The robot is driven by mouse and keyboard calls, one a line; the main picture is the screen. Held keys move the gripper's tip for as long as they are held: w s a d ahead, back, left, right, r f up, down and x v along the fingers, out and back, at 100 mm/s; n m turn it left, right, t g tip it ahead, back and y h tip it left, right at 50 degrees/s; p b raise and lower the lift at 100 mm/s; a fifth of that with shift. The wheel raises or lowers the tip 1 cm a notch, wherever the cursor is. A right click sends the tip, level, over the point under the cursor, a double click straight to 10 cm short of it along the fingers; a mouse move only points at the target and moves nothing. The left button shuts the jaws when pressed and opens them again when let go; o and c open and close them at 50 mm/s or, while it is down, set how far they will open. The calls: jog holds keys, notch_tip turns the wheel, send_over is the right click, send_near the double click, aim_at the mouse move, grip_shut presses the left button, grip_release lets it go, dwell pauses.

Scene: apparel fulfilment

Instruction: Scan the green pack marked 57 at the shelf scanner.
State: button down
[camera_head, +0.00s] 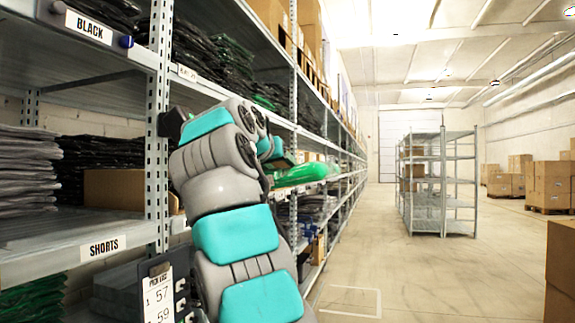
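A glossy bright green pack (300,174) shows just past the far end of my arm, at the shelf front on the right side of the rack. No number is readable on it. My arm rises from the bottom middle, bends, and reaches away toward this pack. My gripper's fingers are hidden behind the arm, so I cannot tell whether they hold the pack. A dark block (171,123) sits by the near rack post, partly behind my arm; I cannot tell if it is the scanner.
The shelf rack (157,120) runs along the left, with labels BLACK (88,27) and SHORTS (104,248) and stacked dark packs. A pick list (159,298) shows 57 and 59. A free-standing rack (440,185) and cartons (550,185) stand right. The aisle floor is clear.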

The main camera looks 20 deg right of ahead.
jog(key=s+d+r+p, duration=0.1)
jog(key=r+p, duration=0.1)
jog(key=s+d+r+p, duration=0.1)
jog(key=d+r+p, duration=0.1)
jog(key=r, duration=0.1)
jog(key=s+d+r+p, duration=0.1)
jog(key=r, duration=0.2)
jog(key=shift+s+d+r+p, duration=0.1)
jog(key=shift+s+d+p, duration=0.1)
jog(key=shift+p, duration=0.2)
jog(key=shift+d, duration=0.1)
